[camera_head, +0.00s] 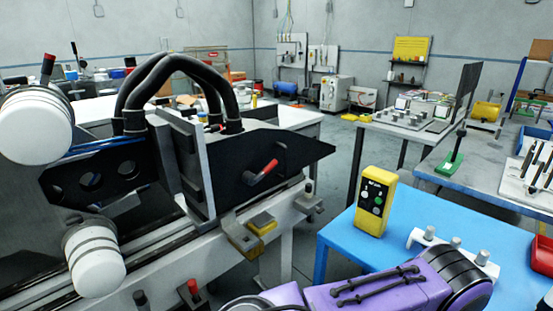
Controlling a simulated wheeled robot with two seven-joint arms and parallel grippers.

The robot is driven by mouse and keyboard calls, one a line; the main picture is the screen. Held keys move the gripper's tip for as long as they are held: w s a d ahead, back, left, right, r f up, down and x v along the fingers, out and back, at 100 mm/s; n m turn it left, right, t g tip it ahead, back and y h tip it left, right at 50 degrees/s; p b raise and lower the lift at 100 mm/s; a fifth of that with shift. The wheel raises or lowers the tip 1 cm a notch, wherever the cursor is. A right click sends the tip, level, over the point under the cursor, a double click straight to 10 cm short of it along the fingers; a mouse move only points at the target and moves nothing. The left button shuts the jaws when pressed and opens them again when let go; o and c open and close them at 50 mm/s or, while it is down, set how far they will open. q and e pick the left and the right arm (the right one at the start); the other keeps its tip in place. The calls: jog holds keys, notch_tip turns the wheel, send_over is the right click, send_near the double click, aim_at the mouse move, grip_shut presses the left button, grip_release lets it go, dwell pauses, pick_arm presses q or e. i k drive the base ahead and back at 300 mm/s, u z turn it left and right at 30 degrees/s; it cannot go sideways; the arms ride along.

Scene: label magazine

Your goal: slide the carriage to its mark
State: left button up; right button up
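A dark carriage-like block (188,165) with a grey upright plate stands on a long pale rail (185,262) at the left. Thick black hoses (165,72) loop over it. A red-tipped lever (262,172) sticks out from the dark angled plate on its right side. A tan bracket with a yellow block (262,222) sits on the rail's front, right of the carriage; I cannot tell whether it is the mark. Neither gripper's fingers can be made out. White round housings and a dark link cover the rail's left part.
A blue table (340,232) at the right holds a yellow control box (375,205) with buttons and a white fixture with grey knobs (455,248). A purple body with black bars fills the bottom centre. Grey workbenches stand behind; open floor lies between them.

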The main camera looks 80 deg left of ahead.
aim_at(168, 149)
jog(key=k, duration=0.55)
jog(key=u, duration=0.7)
